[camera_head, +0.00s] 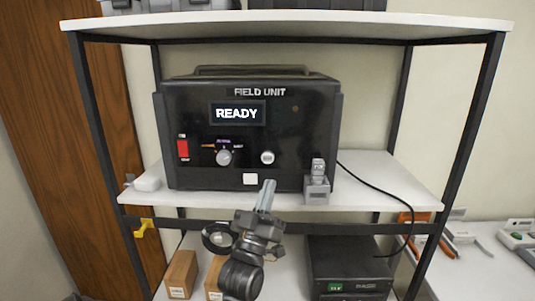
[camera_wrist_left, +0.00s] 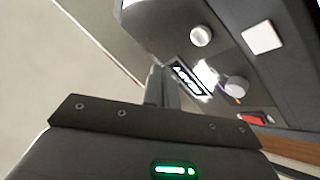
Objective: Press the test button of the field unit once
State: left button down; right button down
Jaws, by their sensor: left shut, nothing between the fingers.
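The black field unit (camera_head: 310,120) stands on the middle shelf, and its display (camera_head: 237,113) reads READY. Its front has a red switch (camera_head: 183,149), a selector knob (camera_head: 224,157), a round white button (camera_head: 267,157) and a white square (camera_head: 250,179) low down. The small labels are unreadable, so I cannot tell which is the test button. My left gripper (camera_head: 267,184) is shut and empty, its tips overlapping the unit's lower front, right of the white square. In the left wrist view the shut fingers (camera_wrist_left: 158,78) appear apart from the round button (camera_wrist_left: 201,36). My right gripper is not in view.
A grey device (camera_head: 317,185) stands at the unit's lower right corner. A black cable (camera_head: 385,200) hangs to the right. Dark shelf posts (camera_head: 104,130) flank the shelf. Below are small brown boxes (camera_head: 181,272) and a dark base box (camera_head: 348,262).

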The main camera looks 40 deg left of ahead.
aim_at(268, 158)
pick_arm(q)
jog(key=shift+y, duration=0.3)
jog(key=w+a, duration=0.2)
jog(key=w+a+r, duration=0.1)
jog(key=w, duration=0.1)
jog(key=w+a+b, duration=0.1)
jog(key=w+a, duration=0.1)
jog(key=shift+a+r, duration=0.3)
jog(key=shift+r, duration=0.05)
dwell(0.3)
jog(key=shift+s, duration=0.1)
dwell(0.8)
dwell(1.0)
jog(key=shift+w+a, duration=0.25)
jog(key=shift+w, duration=0.1)
